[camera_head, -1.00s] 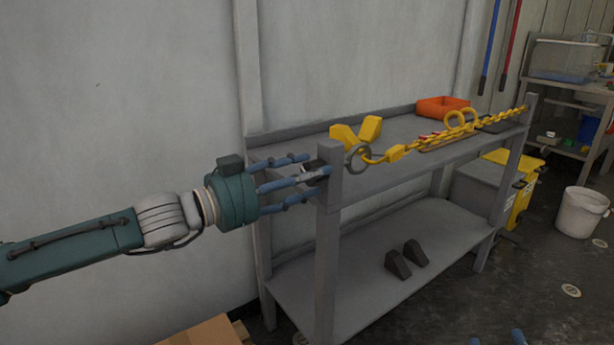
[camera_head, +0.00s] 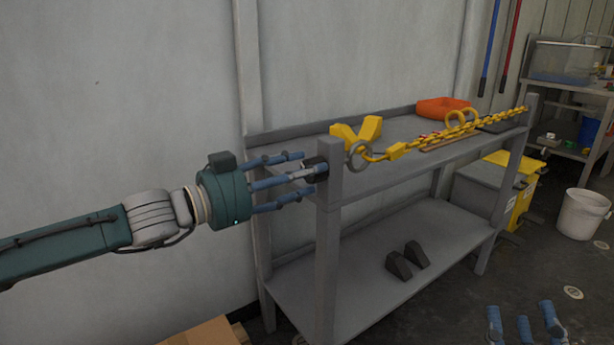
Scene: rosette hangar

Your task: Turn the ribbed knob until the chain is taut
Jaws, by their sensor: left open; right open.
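The yellow chain (camera_head: 468,133) runs along the front of the grey bench, from a grey ring (camera_head: 359,155) at the near post to the far post. It looks nearly straight, with little sag visible. The dark ribbed knob (camera_head: 315,168) sits on the outer left side of the near post. My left gripper (camera_head: 303,175) is open, its blue fingers pointing right at the knob, the middle finger in front of part of it. Whether the fingers touch it I cannot tell. My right gripper (camera_head: 522,318) is open and empty at the bottom right edge, only its fingers showing.
The grey bench (camera_head: 390,215) holds an orange tray (camera_head: 442,107) and a yellow V-shaped block (camera_head: 356,132) on top. Two dark wedges (camera_head: 407,260) lie on its lower shelf. A white bucket (camera_head: 583,213) stands on the floor at right. A cardboard box (camera_head: 205,332) is at bottom left.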

